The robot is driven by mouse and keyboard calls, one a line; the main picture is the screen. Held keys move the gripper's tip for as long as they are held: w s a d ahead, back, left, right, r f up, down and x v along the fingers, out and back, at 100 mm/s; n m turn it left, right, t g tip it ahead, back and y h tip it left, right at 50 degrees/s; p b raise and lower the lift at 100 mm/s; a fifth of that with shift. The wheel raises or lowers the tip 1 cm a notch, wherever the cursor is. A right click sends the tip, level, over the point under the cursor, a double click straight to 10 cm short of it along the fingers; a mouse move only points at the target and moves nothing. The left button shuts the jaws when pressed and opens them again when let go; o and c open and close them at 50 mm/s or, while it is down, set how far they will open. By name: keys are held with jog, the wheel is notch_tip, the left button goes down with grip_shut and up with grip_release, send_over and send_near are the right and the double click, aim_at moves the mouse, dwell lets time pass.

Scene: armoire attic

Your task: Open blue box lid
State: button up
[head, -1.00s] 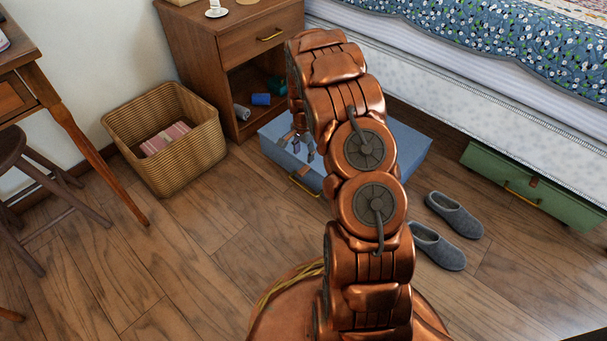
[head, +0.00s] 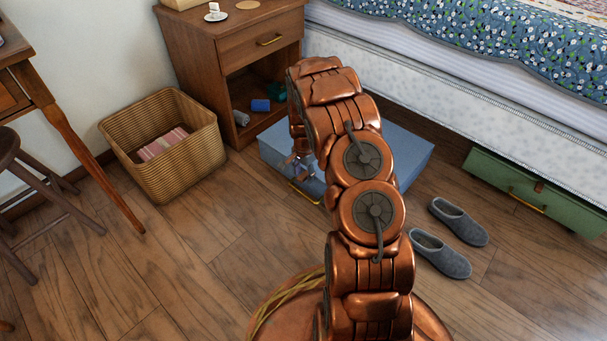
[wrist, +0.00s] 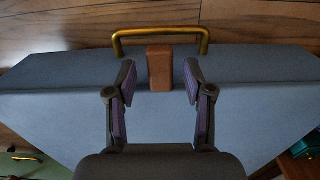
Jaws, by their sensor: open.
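The blue box (head: 400,152) lies shut on the wooden floor between the nightstand and the bed, partly hidden behind my arm. Its brass handle (head: 304,193) faces the front. In the wrist view the blue lid (wrist: 60,110) fills the middle, with the brass handle (wrist: 160,33) at its edge and a brown latch tab (wrist: 159,68) beside it. My gripper (wrist: 160,80) is open above the lid, its two fingers on either side of the brown tab with gaps to both. It also shows small in the head view (head: 298,162), over the front of the box.
A wicker basket (head: 190,165) stands left of the box, beside the wooden nightstand (head: 180,65). Grey slippers (head: 440,253) lie to the right on the floor. A green box (head: 535,195) sits under the bed. The floor in front is clear.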

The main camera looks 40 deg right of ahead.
grip_shut()
dwell(0.5)
